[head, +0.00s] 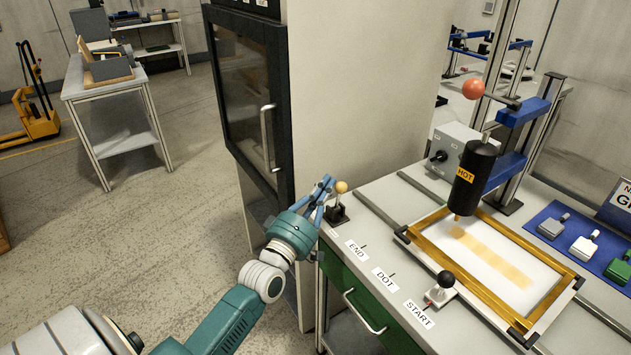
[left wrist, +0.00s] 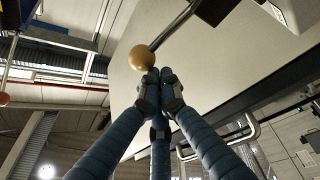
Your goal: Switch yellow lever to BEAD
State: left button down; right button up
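The yellow-knobbed lever (head: 341,187) stands on a small black base at the left corner of the grey worktable. In the head view my left gripper (head: 326,186) is just left of the knob, at about its height. In the left wrist view its blue fingers (left wrist: 160,88) converge with their tips together and nothing visible held. The yellow knob (left wrist: 141,58) lies just beyond the fingertips; whether they touch it is unclear. I cannot read a BEAD label. My right gripper is not in view.
Labels END (head: 357,248), DOT (head: 384,279) and START (head: 419,314) line the table's front edge. A black-knobbed lever (head: 446,279) stands near START. A black HOT cylinder (head: 474,182) hangs over a gold-framed plate (head: 532,260). A dark-doored cabinet (head: 245,95) stands behind my gripper.

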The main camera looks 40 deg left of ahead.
pick_arm(q)
jog(key=d+m, duration=0.1)
jog(key=s+d, duration=0.1)
jog(key=shift+s+d+m+t+h, duration=0.1)
jog(key=shift+d+m+t+h, duration=0.2)
jog(key=shift+m, duration=0.1)
jog(key=shift+f, duration=0.1)
dwell(0.5)
jog(key=v, duration=1.2)
